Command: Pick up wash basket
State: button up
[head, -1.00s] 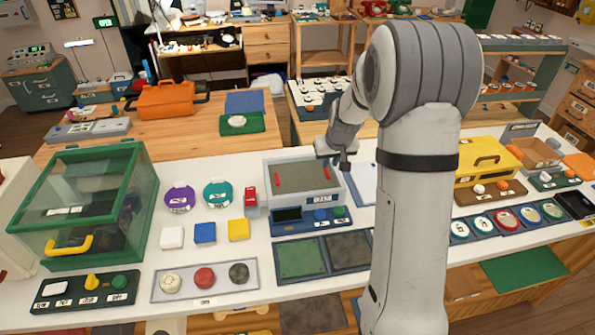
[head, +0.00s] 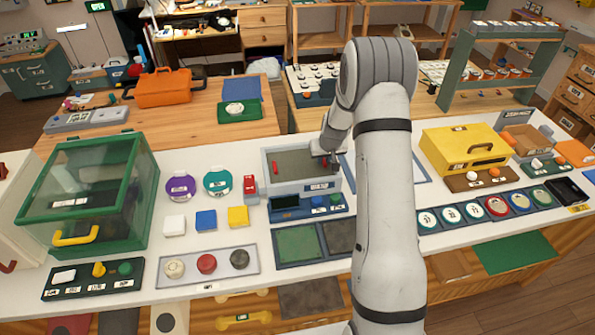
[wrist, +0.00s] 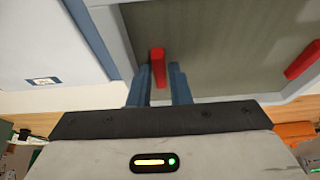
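The wash basket (head: 298,162) appears to be the dark grey mesh-like tray with red handles, sitting inside a pale grey basin (head: 316,184) on the white counter. One red handle (head: 275,167) shows at its left end. My gripper (head: 326,160) is at the basin's right end, where it hides most of the other handle. In the wrist view, one red handle (wrist: 157,62) stands at the gap between my two blue fingers (wrist: 161,85), nearer the left finger. The fingers are apart; contact is not visible. The second handle (wrist: 303,60) is at the right edge.
A control panel (head: 308,204) adjoins the basin's front. A green glass-sided case (head: 88,195) stands left, and a yellow box (head: 465,149) stands right. Coloured blocks and round dials lie left of the basin. A blue-edged white board (wrist: 45,50) lies beside the basin.

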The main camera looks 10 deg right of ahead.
grip_shut()
dwell(0.7)
